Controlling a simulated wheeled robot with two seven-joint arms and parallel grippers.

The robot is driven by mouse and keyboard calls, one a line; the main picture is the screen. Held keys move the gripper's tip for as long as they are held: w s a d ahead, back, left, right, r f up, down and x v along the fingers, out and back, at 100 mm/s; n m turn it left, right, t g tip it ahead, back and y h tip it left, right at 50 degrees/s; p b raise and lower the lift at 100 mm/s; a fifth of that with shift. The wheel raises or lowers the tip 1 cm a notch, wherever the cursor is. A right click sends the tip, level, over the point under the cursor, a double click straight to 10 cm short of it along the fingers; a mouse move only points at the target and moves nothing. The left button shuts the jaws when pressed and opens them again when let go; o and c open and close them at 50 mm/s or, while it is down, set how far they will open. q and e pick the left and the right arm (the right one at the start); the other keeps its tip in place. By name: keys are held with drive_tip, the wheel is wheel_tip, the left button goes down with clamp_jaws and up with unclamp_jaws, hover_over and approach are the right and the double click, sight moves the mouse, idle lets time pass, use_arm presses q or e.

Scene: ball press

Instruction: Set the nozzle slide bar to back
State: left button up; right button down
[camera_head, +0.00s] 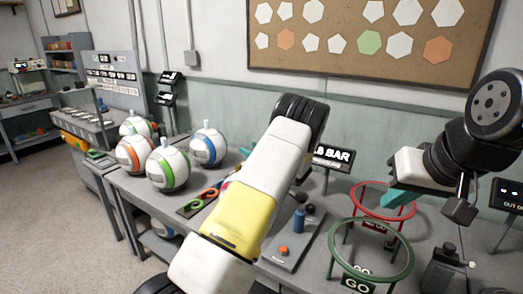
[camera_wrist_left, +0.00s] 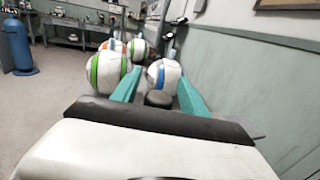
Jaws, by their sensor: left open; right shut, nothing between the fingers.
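A sign ending in "BAR" (camera_head: 333,157) stands at the back of the table. In front of it, a grey plate carries a blue upright piece (camera_head: 299,220), an orange button (camera_head: 284,251) and dark knobs (camera_head: 309,208). I cannot tell for certain which part is the nozzle slide bar or its setting. My left gripper (camera_wrist_left: 160,92) is open in the left wrist view, its teal fingers either side of a dark round knob (camera_wrist_left: 159,98); contact is unclear. My right gripper (camera_head: 399,200) is shut and empty above the rings.
White balls with green (camera_head: 167,168), orange (camera_head: 134,153) and blue (camera_head: 208,147) bands stand on the table's left. A red ring (camera_head: 385,200) and green ring (camera_head: 370,250) stand on legs at right. A wall with a pinboard (camera_head: 375,40) closes off the back.

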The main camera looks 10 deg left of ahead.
use_arm(q)
clamp_jaws()
idle(1.4)
